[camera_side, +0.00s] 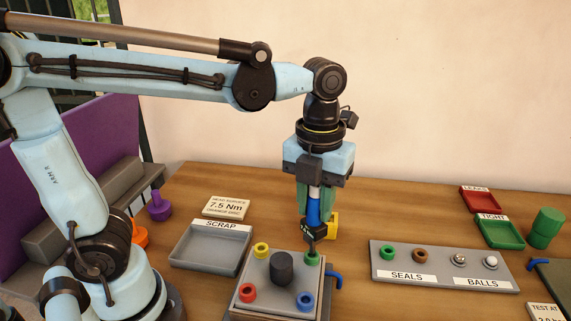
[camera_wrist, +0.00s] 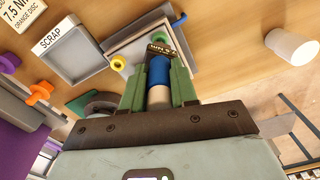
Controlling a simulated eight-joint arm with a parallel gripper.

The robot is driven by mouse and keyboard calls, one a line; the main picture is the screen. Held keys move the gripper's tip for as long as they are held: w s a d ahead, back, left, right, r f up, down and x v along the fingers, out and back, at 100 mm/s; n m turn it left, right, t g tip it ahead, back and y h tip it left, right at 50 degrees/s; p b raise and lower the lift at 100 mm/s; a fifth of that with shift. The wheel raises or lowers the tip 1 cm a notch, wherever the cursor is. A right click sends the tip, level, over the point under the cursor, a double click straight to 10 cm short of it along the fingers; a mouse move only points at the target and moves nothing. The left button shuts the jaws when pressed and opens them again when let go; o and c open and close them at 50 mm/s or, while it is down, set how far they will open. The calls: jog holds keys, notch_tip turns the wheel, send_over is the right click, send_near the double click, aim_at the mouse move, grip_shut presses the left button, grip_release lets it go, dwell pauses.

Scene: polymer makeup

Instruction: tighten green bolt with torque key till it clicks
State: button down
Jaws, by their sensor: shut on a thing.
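My gripper (camera_side: 313,205) is shut on the torque key (camera_side: 313,216), an upright tool with a blue handle and a dark lower end. The key also shows between my green fingers in the wrist view (camera_wrist: 158,72). In the side view its lower end is right above or on the green bolt (camera_side: 312,258); I cannot tell whether it is seated. The green bolt sits at the back right corner of a grey square block (camera_side: 272,292). Yellow (camera_side: 261,250), red (camera_side: 248,293) and blue (camera_side: 305,301) bolts sit at the other corners, around a dark central post (camera_side: 281,268).
The empty SCRAP tray (camera_side: 208,248) and a 7.5 Nm sign (camera_side: 227,207) lie left. A SEALS and BALLS rack (camera_side: 445,268) stands right, with red (camera_side: 480,200) and green (camera_side: 500,234) trays behind. A blue lever (camera_side: 335,277) juts out beside the block. A yellow object (camera_side: 333,226) stands behind the key.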

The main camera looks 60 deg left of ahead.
jog(key=shift+r, duration=0.1)
jog(key=shift+r, duration=1.35)
jog(key=n, duration=0.2)
jog(key=a+n, duration=0.1)
jog(key=n, duration=0.1)
jog(key=w+a+n, duration=0.1)
jog(key=n, duration=0.1)
jog(key=shift+f+n, duration=0.3)
jog(key=w+a+f+n, duration=0.1)
jog(key=a+n, duration=0.2)
jog(key=n, duration=0.9)
jog(key=w+a+n, duration=0.1)
jog(key=a+n, duration=0.2)
jog(key=n, duration=0.8)
jog(key=shift+a+f+n, duration=0.35)
jog(key=shift+a+n, duration=0.05)
